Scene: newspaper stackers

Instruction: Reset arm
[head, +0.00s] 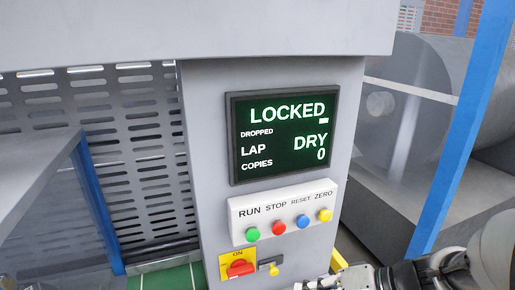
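My arm enters at the lower right of the head view. The post carries a dark screen (285,135) reading LOCKED, DROPPED, LAP DRY and COPIES 0. Below it a white button panel (282,212) has green RUN, red STOP, blue RESET and yellow ZERO buttons.
Under the panel is a red switch (240,269) on a yellow plate marked ON, with a small yellow-tipped part (272,268) beside it. A slotted metal guard (135,150) stands left. A blue upright (468,130) and a large grey roller (400,95) stand right.

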